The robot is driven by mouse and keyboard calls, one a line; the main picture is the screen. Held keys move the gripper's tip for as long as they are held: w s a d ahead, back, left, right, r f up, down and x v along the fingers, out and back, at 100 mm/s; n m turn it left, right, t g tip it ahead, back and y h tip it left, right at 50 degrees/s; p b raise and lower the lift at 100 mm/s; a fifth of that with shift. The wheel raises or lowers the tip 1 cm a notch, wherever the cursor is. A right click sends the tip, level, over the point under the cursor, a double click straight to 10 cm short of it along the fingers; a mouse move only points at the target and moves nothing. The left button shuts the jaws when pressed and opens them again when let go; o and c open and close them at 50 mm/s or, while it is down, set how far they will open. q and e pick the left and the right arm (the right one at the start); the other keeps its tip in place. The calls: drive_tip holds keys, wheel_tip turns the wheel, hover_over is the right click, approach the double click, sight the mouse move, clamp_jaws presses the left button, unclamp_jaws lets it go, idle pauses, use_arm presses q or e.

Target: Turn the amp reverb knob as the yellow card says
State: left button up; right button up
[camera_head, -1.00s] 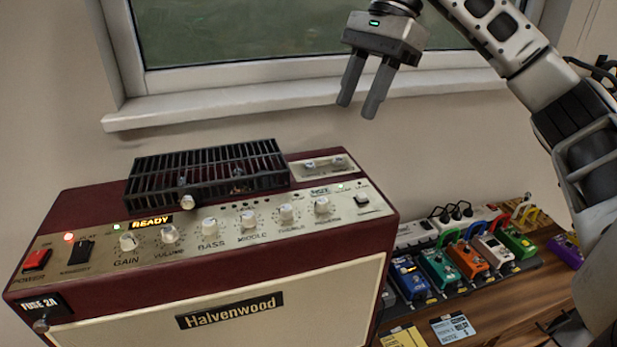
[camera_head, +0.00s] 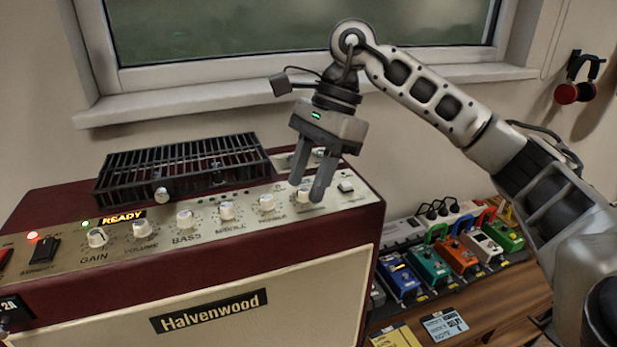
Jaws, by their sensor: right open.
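The red amp (camera_head: 200,262) has a row of white knobs on its cream panel. I cannot tell whether the fingers touch the knob. The yellow card (camera_head: 396,337) lies on the wooden table at the bottom edge, partly cut off, its writing too small to read. My left gripper is not in view.
A black grille cage (camera_head: 182,165) stands on the amp behind the panel. Several coloured pedals (camera_head: 430,265) and a grey-blue card (camera_head: 444,324) are at the right.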

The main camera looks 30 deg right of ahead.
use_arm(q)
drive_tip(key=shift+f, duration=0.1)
use_arm(e)
drive_tip(key=shift+f, duration=0.15)
clamp_jaws()
